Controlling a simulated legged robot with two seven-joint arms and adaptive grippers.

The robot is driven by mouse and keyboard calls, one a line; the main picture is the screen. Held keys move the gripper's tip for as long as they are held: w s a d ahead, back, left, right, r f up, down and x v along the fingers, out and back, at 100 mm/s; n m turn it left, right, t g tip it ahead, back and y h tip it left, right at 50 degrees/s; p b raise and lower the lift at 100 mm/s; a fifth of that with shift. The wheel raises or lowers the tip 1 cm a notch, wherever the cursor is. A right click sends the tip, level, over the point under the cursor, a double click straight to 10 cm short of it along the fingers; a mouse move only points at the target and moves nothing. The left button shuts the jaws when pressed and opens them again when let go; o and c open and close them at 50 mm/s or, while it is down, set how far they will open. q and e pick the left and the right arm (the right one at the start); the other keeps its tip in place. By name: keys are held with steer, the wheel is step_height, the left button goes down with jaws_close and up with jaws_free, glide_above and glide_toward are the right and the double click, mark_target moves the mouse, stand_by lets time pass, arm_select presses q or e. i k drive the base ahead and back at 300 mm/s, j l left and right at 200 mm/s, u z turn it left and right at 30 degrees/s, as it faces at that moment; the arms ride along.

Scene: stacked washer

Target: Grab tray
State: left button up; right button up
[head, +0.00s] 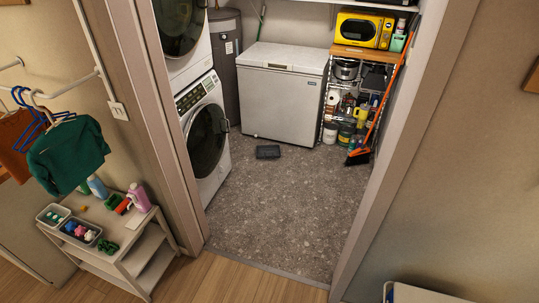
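A small dark tray-like object (268,152) lies flat on the grey speckled floor, in front of the white chest freezer. Two more light-rimmed trays sit on top of the shelf cart at the left: a smaller one (46,222) with little items in it, and a larger one (66,238) holding colourful items. I cannot tell from the picture which of these the task means. Neither of my grippers shows in the head view.
Stacked washers (206,140) stand left inside the doorway, and a chest freezer (281,97) stands at the back. An orange-handled broom (382,100) leans by the right rack. The alcove floor (285,210) is mostly clear.

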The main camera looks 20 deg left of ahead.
mark_target(273, 150)
steer(key=i+j+u, duration=0.3)
steer(key=i, duration=0.15)
steer(key=i+u, duration=0.45)
steer(key=i, duration=1.55)
